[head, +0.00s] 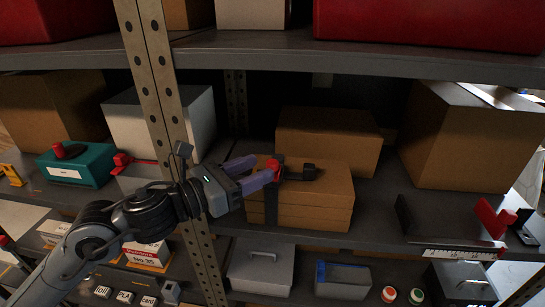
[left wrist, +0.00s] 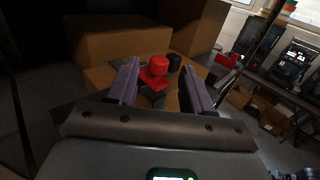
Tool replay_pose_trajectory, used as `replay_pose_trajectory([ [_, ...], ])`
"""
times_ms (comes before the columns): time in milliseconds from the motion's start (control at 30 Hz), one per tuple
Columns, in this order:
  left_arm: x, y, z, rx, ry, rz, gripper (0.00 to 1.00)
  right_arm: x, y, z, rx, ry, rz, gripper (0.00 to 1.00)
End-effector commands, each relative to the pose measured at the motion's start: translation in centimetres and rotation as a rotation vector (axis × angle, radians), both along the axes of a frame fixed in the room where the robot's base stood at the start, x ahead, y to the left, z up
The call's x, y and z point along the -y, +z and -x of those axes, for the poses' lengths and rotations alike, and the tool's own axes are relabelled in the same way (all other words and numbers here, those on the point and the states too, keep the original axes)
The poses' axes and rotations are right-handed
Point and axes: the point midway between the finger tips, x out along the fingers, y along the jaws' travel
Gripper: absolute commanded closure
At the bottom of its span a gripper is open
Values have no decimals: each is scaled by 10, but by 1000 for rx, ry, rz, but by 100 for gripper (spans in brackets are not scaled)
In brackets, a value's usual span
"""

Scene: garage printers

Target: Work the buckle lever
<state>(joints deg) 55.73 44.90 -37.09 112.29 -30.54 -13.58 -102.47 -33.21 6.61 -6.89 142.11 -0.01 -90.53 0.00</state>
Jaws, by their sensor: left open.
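The buckle lever shows as a red knob and arm (head: 273,164) on a dark buckle base (head: 300,174), on top of a strapped cardboard box (head: 315,214). A dark strap (head: 271,208) runs down the box's front. My left gripper (head: 262,169) reaches in from the left, its purple fingers open on either side of the red lever. In the left wrist view the red lever (left wrist: 157,68) stands between the two separated fingertips, with a dark block (left wrist: 174,62) just beyond it. Contact with the fingers cannot be told. My right gripper is not in view.
A shelf post (head: 158,75) stands beside my left arm. Behind the strapped box is another carton (head: 328,138), with a larger carton (head: 453,137) at right. A teal box with a red knob (head: 75,165) sits left. A red lever device (head: 492,217) sits at the right.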

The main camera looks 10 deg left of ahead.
Motion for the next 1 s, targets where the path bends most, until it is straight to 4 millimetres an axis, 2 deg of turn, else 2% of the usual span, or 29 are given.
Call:
replay_pose_trajectory([
  [100,14,3,-14,-1,-1,4,50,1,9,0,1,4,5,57],
  [300,30,2,-29,-1,0,2,50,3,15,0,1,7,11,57],
  [767,36,0,-36,1,1,1,50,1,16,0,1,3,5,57],
  [1000,36,0,-36,0,1,0,85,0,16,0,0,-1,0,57],
])
